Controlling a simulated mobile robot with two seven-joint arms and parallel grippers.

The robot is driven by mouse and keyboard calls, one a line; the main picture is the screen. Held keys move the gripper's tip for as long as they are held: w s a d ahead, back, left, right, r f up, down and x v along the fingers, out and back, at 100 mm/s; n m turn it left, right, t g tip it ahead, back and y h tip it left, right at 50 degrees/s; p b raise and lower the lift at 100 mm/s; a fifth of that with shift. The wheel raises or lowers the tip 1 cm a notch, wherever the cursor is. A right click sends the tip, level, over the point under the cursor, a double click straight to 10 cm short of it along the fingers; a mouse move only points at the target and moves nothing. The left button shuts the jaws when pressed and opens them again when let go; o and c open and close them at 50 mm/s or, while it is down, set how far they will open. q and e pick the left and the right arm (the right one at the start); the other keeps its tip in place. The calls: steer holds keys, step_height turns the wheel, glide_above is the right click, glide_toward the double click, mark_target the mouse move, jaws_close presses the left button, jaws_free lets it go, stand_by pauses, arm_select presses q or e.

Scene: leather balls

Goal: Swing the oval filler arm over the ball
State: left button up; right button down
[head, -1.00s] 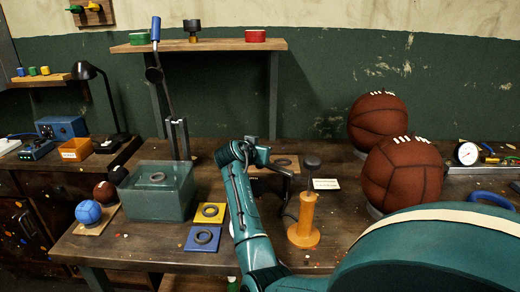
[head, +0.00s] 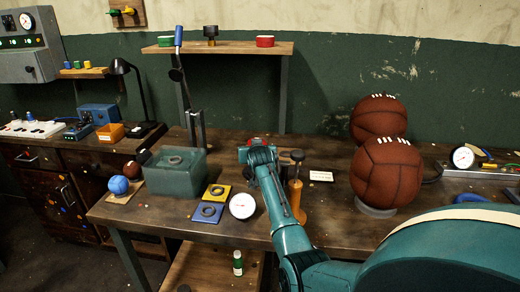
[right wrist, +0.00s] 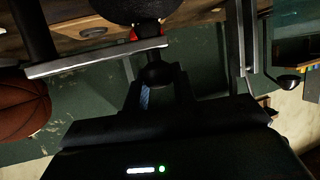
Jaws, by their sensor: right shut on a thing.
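Two brown leather balls with white laces stand on the right of the bench, a front ball (head: 386,172) on a round ring and a rear ball (head: 377,117) partly behind it. An orange post (head: 298,196) with a dark knob on top stands left of them. My right gripper (head: 257,147) is just left of the post's top. In the right wrist view it is shut on a dark rounded knob (right wrist: 157,73); what that belongs to is unclear. A white-faced gauge (head: 242,205) shows below the gripper. I cannot tell which part is the oval filler arm. My left gripper is out of view.
A white card (head: 321,176) lies right of the post. A second gauge (head: 462,158) is at far right.

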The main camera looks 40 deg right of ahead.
stand_by(0.4)
steer(key=c, duration=1.1)
jaws_free()
steer(key=shift+c, duration=0.2)
steer(key=v, duration=1.3)
steer(key=shift+s, duration=0.1)
